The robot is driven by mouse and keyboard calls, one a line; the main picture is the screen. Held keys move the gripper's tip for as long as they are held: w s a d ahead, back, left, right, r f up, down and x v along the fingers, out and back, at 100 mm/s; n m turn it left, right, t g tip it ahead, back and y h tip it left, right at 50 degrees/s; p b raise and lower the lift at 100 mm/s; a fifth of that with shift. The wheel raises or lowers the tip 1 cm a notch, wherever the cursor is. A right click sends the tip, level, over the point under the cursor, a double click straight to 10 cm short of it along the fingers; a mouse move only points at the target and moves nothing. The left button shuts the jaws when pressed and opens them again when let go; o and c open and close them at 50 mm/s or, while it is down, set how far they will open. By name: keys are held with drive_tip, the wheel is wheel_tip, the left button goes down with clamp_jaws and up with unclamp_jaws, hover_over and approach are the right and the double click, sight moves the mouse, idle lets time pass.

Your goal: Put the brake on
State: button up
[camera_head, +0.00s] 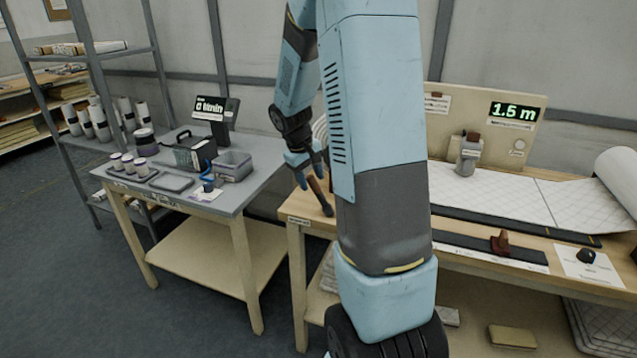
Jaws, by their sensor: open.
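My gripper (310,176) is open and points down over the left end of the wooden bench (296,208). A grey device with a brown knob (468,152) stands at the back of the bench, below a display reading 1.5 m (514,112). A red-brown handle (500,243) sits on a dark strip along the front. My arm hides part of the bench.
White quilted wadding (500,195) lies across the bench from a roll (620,175) at the right. Floor at the left front is clear.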

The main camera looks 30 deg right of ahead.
sight(319, 194)
drive_tip(key=shift+x, duration=1.4)
clamp_jaws()
